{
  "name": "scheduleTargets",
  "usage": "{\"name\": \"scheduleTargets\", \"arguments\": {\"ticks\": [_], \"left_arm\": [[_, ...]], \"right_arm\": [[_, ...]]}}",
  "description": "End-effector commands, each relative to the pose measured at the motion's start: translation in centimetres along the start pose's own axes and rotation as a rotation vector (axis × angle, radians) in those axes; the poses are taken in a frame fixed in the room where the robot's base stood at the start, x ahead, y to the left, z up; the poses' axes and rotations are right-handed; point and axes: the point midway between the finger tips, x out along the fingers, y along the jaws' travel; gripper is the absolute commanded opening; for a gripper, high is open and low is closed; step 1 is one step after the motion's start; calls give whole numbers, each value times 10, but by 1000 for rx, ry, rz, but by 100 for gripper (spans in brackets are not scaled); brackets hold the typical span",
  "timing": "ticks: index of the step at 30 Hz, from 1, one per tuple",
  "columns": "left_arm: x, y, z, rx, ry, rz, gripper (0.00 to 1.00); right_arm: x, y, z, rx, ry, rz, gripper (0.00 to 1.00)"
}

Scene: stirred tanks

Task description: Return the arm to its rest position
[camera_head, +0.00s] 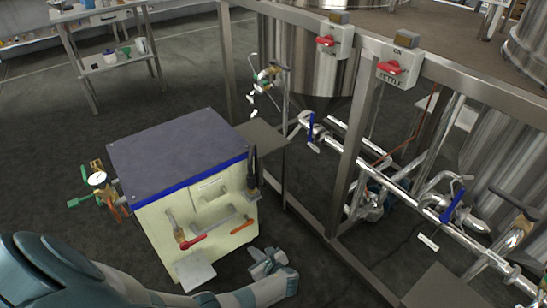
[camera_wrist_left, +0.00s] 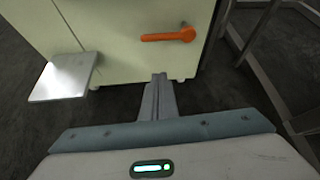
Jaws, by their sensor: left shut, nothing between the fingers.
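My left arm (camera_head: 60,275) comes in from the lower left of the head view. My left gripper (camera_head: 266,262) is low, in front of the cream cabinet's lower right corner, and holds nothing. In the left wrist view its fingers (camera_wrist_left: 158,92) are together, pointing towards the cabinet's lower edge. The cream cabinet (camera_head: 160,225) has a grey top and a blue band. Its orange-red handle (camera_head: 192,242) also shows in the left wrist view (camera_wrist_left: 168,36), beyond the fingertips. My right gripper is in neither view.
A small plate (camera_head: 195,274) juts from the cabinet front near the floor. Right of the cabinet stands a steel frame (camera_head: 350,150) with pipes, blue-handled valves and two red switches (camera_head: 392,68). Steel tanks (camera_head: 310,60) stand behind. Dark floor (camera_head: 60,150) is clear left of the cabinet.

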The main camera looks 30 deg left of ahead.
Motion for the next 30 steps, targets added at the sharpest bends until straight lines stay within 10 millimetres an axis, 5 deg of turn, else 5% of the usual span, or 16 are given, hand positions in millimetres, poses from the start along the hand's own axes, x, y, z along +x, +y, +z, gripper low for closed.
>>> {"name": "scheduleTargets", "arguments": {"ticks": [8,14,24,30], "left_arm": [[-1,1,-2,-11,7,0,0],[-17,10,-22,-125,82,-1,0],[-99,45,-79,-631,411,47,0],[-165,64,-88,-965,631,121,0]], "right_arm": [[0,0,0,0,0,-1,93],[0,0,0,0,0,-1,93],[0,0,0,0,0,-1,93],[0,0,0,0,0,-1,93]]}}
